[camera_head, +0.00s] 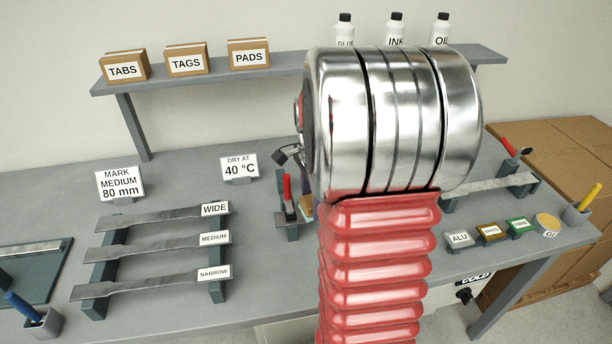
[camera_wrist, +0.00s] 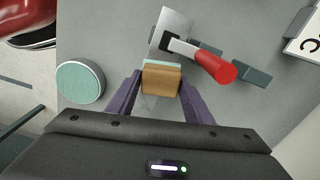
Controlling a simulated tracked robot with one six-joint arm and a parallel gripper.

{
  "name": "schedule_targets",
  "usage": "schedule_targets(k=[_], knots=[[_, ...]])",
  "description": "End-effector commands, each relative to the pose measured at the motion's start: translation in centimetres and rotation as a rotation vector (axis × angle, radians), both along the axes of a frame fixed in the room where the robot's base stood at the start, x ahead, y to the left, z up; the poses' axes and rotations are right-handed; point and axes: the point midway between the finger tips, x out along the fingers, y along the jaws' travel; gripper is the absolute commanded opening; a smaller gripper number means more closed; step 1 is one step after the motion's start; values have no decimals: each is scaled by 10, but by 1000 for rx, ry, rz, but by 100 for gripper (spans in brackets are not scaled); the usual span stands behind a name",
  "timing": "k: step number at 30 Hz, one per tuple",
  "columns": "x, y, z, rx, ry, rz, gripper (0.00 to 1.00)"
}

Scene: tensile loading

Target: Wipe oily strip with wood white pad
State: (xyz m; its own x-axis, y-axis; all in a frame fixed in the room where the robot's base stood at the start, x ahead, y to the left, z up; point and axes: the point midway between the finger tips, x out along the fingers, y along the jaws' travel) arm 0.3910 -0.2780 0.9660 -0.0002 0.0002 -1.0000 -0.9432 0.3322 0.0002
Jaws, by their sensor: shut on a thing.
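My gripper (camera_wrist: 161,86) shows in the wrist view with its two purple fingers shut on a wooden block (camera_wrist: 161,79). The block has a pale, slightly teal layer along its far edge; its underside is hidden. It is just in front of a flat metal piece (camera_wrist: 174,22) and a red-handled tool (camera_wrist: 214,64). In the head view my arm hides most of the gripper. Metal strips labelled wide (camera_head: 150,219), medium (camera_head: 150,247) and narrow (camera_head: 150,281) lie on a rack. Another strip (camera_head: 495,187) rests at the right. I cannot tell which strip is oily.
A round teal-topped thing (camera_wrist: 80,82) stands left of the block. The red-handled tool also shows in the head view (camera_head: 287,190). Small labelled holders (camera_head: 488,232) and a yellow-handled tool (camera_head: 588,198) are at the right. A shelf (camera_head: 215,80) carries boxes and bottles.

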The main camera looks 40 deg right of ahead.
Motion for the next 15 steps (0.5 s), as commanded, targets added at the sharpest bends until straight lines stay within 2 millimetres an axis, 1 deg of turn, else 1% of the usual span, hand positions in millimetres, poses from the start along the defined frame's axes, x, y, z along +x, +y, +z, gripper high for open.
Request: schedule_targets(k=[4,6,8,15], knots=[[0,12,0,2,2,-1,25],[1,11,2,1,1,-2,25],[1,10,21,-3,-5,-4,25],[-1,9,42,-1,-2,-8,25]])
